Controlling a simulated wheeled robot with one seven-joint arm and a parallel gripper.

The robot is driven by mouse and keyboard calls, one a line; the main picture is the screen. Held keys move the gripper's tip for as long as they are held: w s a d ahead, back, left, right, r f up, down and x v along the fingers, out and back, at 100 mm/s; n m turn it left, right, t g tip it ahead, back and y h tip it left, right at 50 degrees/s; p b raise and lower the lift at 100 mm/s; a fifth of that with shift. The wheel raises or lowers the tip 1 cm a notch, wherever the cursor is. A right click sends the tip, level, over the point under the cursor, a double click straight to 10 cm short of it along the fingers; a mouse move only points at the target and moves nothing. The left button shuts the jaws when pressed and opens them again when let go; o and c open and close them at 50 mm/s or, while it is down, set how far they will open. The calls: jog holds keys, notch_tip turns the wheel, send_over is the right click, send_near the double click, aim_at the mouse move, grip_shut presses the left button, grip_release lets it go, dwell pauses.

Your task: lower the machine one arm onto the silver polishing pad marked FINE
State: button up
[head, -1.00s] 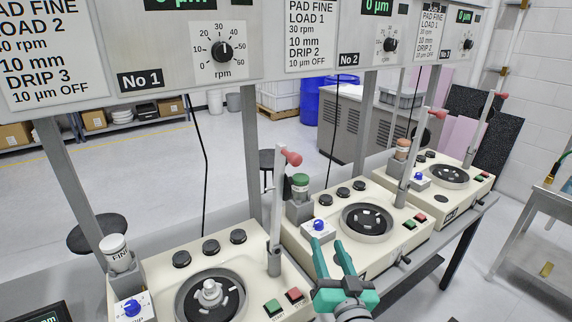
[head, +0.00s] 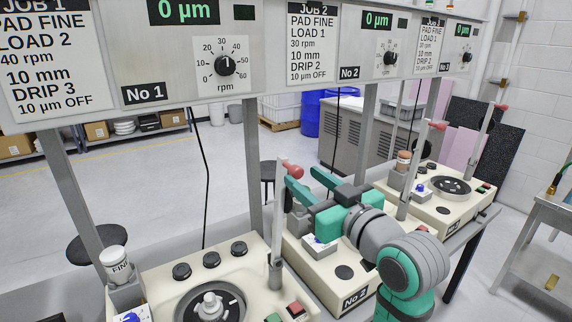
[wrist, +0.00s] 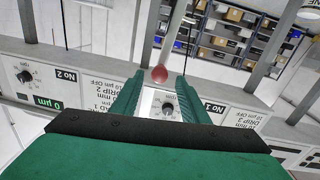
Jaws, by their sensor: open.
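Machine one's arm (head: 277,225) is a grey upright bar with a red knob (head: 292,171) at its top. It stands raised at the right side of the No 1 machine. That machine's round dark plate (head: 185,308) carries a silver piece (head: 210,305) at its middle and is cut off by the bottom edge. A white pot marked FINE (head: 114,264) stands at its left. My gripper (head: 304,179) is open, with its teal fingers pointing toward the red knob. In the wrist view the knob (wrist: 159,74) shows between the fingertips, apparently not gripped.
The No 2 machine (head: 318,265) lies under my arm and is partly hidden by it. A third machine (head: 440,205) stands farther right with its arm upright. Panels with dials and job cards (head: 225,65) hang above. Posts (head: 251,160) hold the panels.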

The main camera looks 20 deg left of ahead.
aim_at(286, 162)
jog(key=x, duration=0.9)
